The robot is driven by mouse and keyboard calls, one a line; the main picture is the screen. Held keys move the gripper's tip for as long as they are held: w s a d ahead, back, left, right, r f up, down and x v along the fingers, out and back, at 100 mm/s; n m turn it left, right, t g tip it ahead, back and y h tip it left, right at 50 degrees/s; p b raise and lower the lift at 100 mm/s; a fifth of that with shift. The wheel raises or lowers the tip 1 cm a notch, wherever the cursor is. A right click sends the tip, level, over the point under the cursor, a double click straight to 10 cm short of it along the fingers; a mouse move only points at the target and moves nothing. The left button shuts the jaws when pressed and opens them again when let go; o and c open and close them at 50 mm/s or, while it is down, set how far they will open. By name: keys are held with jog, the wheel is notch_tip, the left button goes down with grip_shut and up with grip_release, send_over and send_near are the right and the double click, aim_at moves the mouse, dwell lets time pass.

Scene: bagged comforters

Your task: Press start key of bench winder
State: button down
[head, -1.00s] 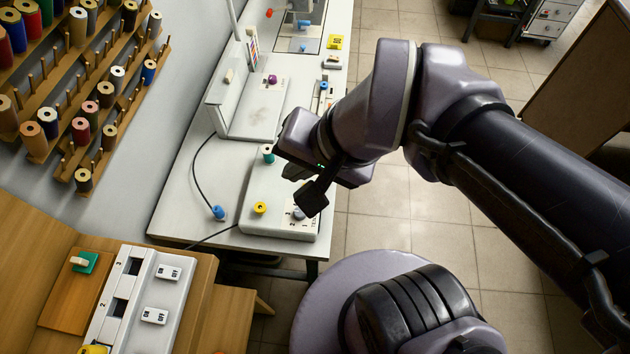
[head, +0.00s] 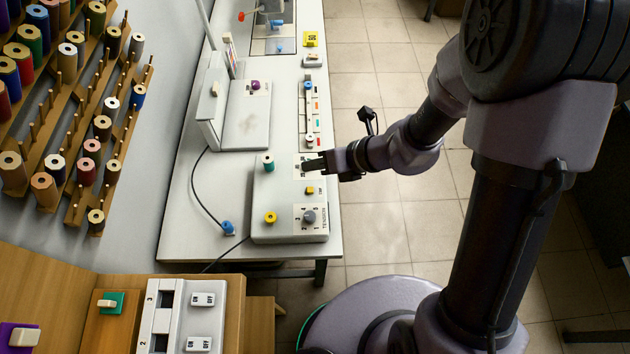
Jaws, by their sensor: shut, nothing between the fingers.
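The bench winder (head: 287,215) appears to be the low pale-grey box on the near part of the white bench, with a round grey knob (head: 309,216) marked TENSION. Behind the knob is a small orange-yellow key (head: 310,190). Another small pale control with a label (head: 302,158) lies at the far right of the box, partly hidden by my gripper; I cannot read which one is start. My gripper (head: 308,166) is shut and empty, coming in from the right, its tips over that far right part. Whether it touches cannot be told.
A teal spool (head: 268,163) and a yellow spool (head: 271,217) stand on the box's left side. A blue spool (head: 227,228) and a cable lie left of it. A grey upright machine (head: 243,115) stands behind.

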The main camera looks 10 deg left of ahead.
jog(key=shift+f, duration=0.15)
notch_tip(320, 180, down, 8)
jog(key=b, duration=0.8)
jog(key=shift+f, duration=0.25)
jog(key=shift+f, duration=0.1)
dwell(1.2)
jog(key=shift+f+b, duration=0.3)
jog(key=shift+b, duration=0.1)
jog(key=shift+f+b, duration=0.35)
jog(key=shift+f, duration=0.05)
dwell(0.4)
jog(key=shift+r, duration=0.1)
jog(key=shift+r+p, duration=0.7)
jog(key=shift+p, duration=0.1)
notch_tip(320, 180, up, 5)
jog(key=p, duration=0.4)
jog(key=shift+p, duration=0.3)
